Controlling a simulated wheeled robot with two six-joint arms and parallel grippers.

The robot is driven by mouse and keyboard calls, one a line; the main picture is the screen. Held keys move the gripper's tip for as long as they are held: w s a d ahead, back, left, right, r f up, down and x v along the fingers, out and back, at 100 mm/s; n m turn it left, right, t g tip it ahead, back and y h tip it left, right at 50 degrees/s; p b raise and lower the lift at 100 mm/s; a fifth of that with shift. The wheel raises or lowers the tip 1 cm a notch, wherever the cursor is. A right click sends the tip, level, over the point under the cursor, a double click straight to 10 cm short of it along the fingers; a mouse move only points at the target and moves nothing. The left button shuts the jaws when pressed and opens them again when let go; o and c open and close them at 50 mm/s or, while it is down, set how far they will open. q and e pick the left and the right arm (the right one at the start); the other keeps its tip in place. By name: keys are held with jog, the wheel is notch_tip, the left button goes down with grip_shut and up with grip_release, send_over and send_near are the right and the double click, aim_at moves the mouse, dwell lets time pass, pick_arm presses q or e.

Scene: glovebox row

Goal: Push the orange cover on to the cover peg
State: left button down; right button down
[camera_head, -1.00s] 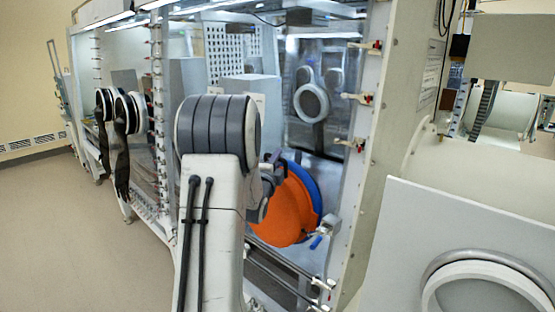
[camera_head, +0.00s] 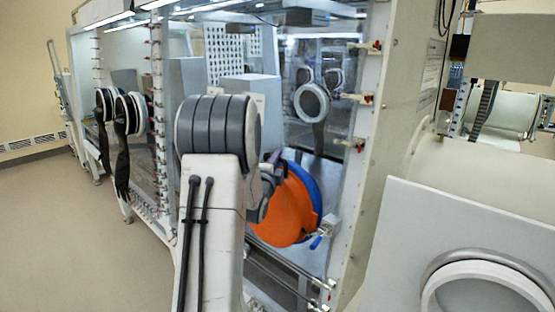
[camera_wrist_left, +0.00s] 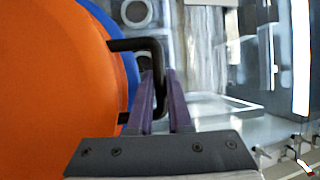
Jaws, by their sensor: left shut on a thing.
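The orange cover (camera_head: 285,212) is a large round disc standing upright at the right end of the glovebox front; a blue disc (camera_head: 313,192) shows behind its right edge. In the left wrist view the orange cover (camera_wrist_left: 50,90) fills the left side, with the blue disc (camera_wrist_left: 124,45) past its edge. My left gripper (camera_wrist_left: 163,78) is shut on the black handle (camera_wrist_left: 150,44) at the cover's rim. In the head view my left arm hides part of the cover and most of the gripper. I cannot make out the cover peg. My right gripper is not in view.
A grey clamp with a blue lever (camera_head: 320,236) sits right beside the cover's lower right edge. Red-tipped latches (camera_head: 363,98) line the right frame post. Glove ports (camera_head: 129,113) with hanging gloves are at left. The floor (camera_head: 60,230) at left is clear.

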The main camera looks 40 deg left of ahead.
pick_arm(q)
jog(key=shift+r+b, duration=0.25)
jog(key=shift+b, duration=0.15)
dwell(0.8)
jog(key=shift+s, duration=0.1)
jog(key=shift+s+a+r+b, duration=0.1)
jog(key=shift+s+b, duration=0.1)
jog(key=shift+s, duration=0.2)
jog(key=shift+s+r+b, duration=0.1)
jog(key=shift+s+b, duration=0.05)
jog(key=shift+s, duration=0.2)
jog(key=shift+s+b, duration=0.4)
jog(key=shift+s, duration=0.8)
jog(key=shift+s+a+r+b, duration=0.15)
jog(key=shift+s+b, duration=0.35)
jog(key=shift+s, duration=1)
